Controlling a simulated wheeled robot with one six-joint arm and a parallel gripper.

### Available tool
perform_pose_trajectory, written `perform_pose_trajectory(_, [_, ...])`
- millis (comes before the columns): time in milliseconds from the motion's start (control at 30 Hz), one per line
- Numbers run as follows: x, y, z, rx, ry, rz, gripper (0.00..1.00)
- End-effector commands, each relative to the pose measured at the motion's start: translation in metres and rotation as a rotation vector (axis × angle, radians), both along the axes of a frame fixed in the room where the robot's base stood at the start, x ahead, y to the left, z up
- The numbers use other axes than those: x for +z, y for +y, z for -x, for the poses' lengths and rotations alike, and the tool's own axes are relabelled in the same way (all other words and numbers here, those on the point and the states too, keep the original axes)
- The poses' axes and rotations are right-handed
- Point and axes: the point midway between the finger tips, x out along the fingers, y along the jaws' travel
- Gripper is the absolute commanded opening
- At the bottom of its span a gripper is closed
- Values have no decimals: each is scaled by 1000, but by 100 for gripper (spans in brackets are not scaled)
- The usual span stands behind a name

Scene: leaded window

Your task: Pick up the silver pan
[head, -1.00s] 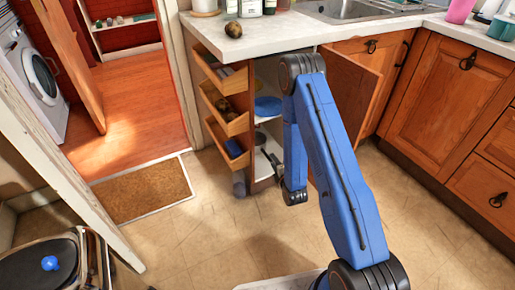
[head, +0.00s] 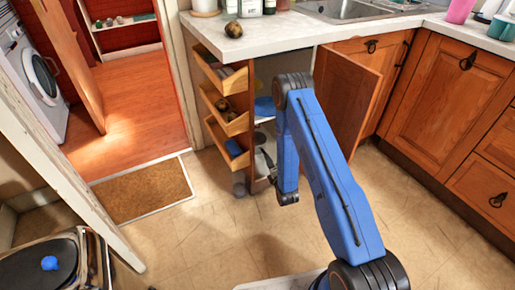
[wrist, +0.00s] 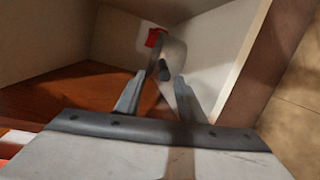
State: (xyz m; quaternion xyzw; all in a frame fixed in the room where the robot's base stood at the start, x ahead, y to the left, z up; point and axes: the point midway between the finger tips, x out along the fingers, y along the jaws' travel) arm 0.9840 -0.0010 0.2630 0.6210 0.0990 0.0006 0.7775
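In the wrist view, a grey, shiny thing (wrist: 174,52), likely the silver pan, stands against the pale inner wall of a cupboard. A dark patch shows on it, and a narrow grey strip runs from it towards my gripper. My gripper (wrist: 158,96) is open, its two fingers apart on either side of that strip; I cannot tell whether they touch it. In the head view my gripper (head: 268,160) is small and partly hidden at the front of the open cupboard (head: 292,66). The pan cannot be made out there.
A red thing (wrist: 154,37) lies by the pan. In the head view, a blue item (head: 264,106) sits inside the cupboard. A rack of tilted wooden bins (head: 222,100) is at its left, and the open door (head: 345,95) at its right.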

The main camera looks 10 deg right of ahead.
Motion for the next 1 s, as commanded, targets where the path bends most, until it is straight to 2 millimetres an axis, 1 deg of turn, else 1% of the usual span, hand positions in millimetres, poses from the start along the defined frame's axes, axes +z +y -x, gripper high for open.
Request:
perform_pose_trajectory(33, [-1,1,-9,0,-1,0,36])
perform_pose_trajectory(100, [-3,2,-18,0,-1,0,36])
perform_pose_trajectory(200, [-4,3,-27,0,-1,0,36])
perform_pose_trajectory(367, [-6,4,-34,0,1,0,36])
perform_pose_trajectory(467, [-8,2,-44,-1,-1,0,36])
perform_pose_trajectory(600, [-13,0,-63,-1,-1,0,36])
perform_pose_trajectory(700, [-15,3,-74,0,-1,0,36])
perform_pose_trajectory(833, [-16,3,-82,0,0,0,36])
perform_pose_trajectory(1000, [-17,4,-83,0,1,0,36])
